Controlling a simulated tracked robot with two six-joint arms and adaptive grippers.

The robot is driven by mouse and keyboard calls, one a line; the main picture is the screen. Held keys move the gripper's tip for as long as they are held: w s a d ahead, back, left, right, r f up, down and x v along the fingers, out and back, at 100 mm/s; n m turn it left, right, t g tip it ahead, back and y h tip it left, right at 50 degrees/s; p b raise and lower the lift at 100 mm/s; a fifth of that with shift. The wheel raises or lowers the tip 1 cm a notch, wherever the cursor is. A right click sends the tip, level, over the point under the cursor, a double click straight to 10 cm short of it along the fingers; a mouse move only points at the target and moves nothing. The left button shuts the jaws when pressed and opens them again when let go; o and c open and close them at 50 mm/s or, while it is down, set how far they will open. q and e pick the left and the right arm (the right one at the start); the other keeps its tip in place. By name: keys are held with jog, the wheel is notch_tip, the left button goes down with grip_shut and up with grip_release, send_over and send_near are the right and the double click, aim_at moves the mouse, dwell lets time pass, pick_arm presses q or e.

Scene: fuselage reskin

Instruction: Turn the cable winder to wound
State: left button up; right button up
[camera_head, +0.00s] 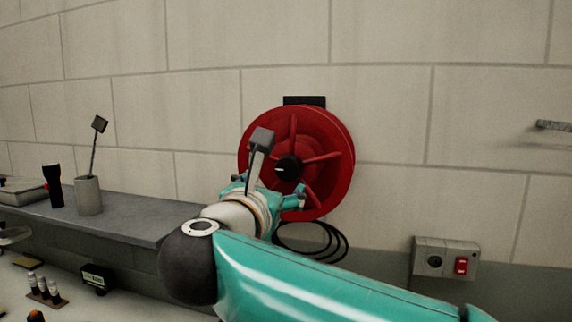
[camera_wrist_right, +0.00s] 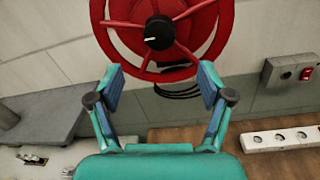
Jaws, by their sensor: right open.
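The cable winder (camera_head: 335,148) is a red spoked wheel on the wall with a black centre knob (camera_head: 288,169) that bears a white mark. Black cable (camera_head: 325,247) hangs in loops below it. The winder also shows in the right wrist view (camera_wrist_right: 209,28), with its knob (camera_wrist_right: 158,32) near the top middle. My right gripper (camera_head: 272,193) is in front of the winder's lower left part and hides some of it. In the right wrist view my right gripper (camera_wrist_right: 160,88) is open and empty, its fingers apart below the knob. My left gripper is not in view.
A grey ledge (camera_head: 130,222) at the left holds a grey cup (camera_head: 88,196) with a tool and a black flashlight (camera_head: 53,186). A wall box with a red switch (camera_head: 461,265) is at the lower right. A power strip (camera_wrist_right: 282,139) lies at the right.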

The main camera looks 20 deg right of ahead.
aim_at(287, 170)
jog(key=p+x, duration=0.3)
jog(key=x, duration=0.7)
jog(key=shift+w+d, duration=0.15)
jog(key=shift+w, duration=0.15)
jog(key=c, duration=1.2)
